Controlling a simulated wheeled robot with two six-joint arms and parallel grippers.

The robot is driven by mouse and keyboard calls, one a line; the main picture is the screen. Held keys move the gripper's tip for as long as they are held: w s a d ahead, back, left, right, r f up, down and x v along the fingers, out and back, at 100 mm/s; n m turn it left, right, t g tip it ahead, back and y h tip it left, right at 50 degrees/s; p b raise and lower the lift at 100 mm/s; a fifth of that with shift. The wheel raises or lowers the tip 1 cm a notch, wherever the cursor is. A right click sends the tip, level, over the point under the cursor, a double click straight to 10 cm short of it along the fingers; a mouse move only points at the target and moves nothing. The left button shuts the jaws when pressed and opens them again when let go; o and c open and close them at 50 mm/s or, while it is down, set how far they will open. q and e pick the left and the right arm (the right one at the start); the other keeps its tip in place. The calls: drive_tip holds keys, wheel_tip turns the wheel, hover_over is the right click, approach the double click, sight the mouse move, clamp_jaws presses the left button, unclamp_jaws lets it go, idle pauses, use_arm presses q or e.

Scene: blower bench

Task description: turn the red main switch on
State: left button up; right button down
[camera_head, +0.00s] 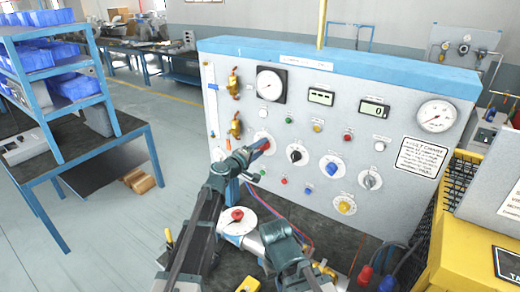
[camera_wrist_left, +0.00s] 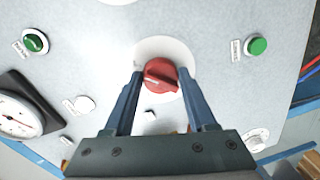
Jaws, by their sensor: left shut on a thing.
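The red main switch (camera_wrist_left: 160,75) is a red rotary knob on a round white plate on the grey panel. My left gripper (camera_wrist_left: 160,82) faces the panel, with one finger on each side of the knob, shut on it. The knob's indicator mark lies roughly crosswise in the left wrist view. My right gripper is not clearly visible in either view.
The panel (camera_head: 330,120) carries a black knob (camera_head: 295,154), a blue knob (camera_head: 332,167), small buttons and gauges close by. A yellow box (camera_head: 450,240) stands at the right.

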use_arm(q)
drive_tip(key=o, duration=1.4)
drive_tip(key=shift+s, duration=0.1)
drive_tip(key=p+v, duration=0.1)
drive_tip(key=v, duration=1.2)
drive_tip(key=shift+s+a, duration=0.15)
drive_tip(key=shift+s, duration=0.15)
